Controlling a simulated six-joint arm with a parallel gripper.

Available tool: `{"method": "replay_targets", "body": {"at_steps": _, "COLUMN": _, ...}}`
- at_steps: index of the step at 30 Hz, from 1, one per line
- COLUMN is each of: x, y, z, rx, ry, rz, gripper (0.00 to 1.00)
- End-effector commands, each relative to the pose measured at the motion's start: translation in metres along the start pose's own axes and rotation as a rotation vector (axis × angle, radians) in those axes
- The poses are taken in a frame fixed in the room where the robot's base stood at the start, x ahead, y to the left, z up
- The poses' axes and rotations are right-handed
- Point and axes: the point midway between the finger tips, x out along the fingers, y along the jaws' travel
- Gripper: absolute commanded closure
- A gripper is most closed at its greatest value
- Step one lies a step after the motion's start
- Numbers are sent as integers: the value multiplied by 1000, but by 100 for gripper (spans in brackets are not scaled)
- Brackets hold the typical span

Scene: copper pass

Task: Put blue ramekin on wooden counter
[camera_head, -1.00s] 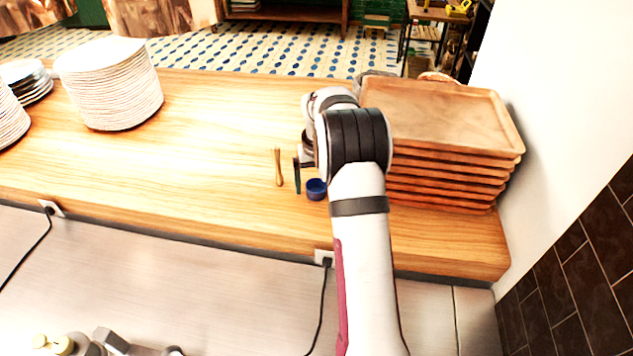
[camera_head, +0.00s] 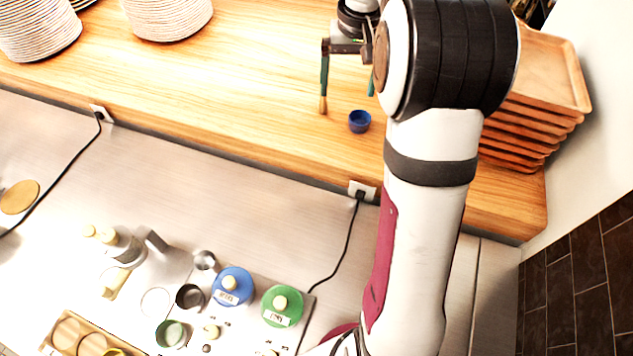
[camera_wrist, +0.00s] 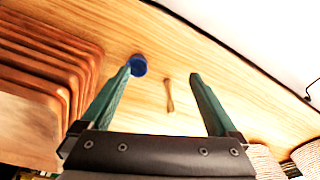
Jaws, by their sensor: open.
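The small blue ramekin (camera_head: 359,121) stands upright on the wooden counter (camera_head: 250,85), near its front edge. It also shows in the wrist view (camera_wrist: 138,66), just past the tip of the left finger, which overlaps its edge in the picture. My gripper (camera_head: 347,88) has two green fingers spread wide with nothing between them. In the head view it hangs over the counter, behind the ramekin. In the wrist view, my gripper (camera_wrist: 160,73) points down at the counter, clear of the ramekin as far as I can tell.
A small wooden stick (camera_wrist: 168,95) lies on the counter between the fingers' lines of sight. Stacked wooden trays (camera_head: 520,125) stand at right, plate stacks (camera_head: 168,15) at left. A lower steel worktop (camera_head: 230,170) holds lidded jars and cups. The counter's middle is clear.

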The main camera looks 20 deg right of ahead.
Motion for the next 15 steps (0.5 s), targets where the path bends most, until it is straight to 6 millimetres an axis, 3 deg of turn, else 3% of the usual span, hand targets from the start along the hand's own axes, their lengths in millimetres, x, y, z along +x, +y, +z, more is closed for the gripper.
{"method": "replay_targets", "body": {"at_steps": 1, "x": -16, "y": -28, "z": 40, "rx": -2, "ry": -12, "rz": -20, "gripper": 5}}
{"method": "replay_targets", "body": {"at_steps": 4, "x": -30, "y": -71, "z": 140, "rx": 20, "ry": -60, "rz": -60, "gripper": 5}}
{"method": "replay_targets", "body": {"at_steps": 6, "x": -26, "y": -85, "z": 212, "rx": 38, "ry": -97, "rz": -79, "gripper": 5}}
{"method": "replay_targets", "body": {"at_steps": 9, "x": -9, "y": -87, "z": 293, "rx": 61, "ry": -145, "rz": -93, "gripper": 5}}
{"method": "replay_targets", "body": {"at_steps": 12, "x": 5, "y": -82, "z": 335, "rx": 77, "ry": -173, "rz": -97, "gripper": 5}}
{"method": "replay_targets", "body": {"at_steps": 15, "x": 11, "y": -80, "z": 347, "rx": 85, "ry": -183, "rz": -96, "gripper": 5}}
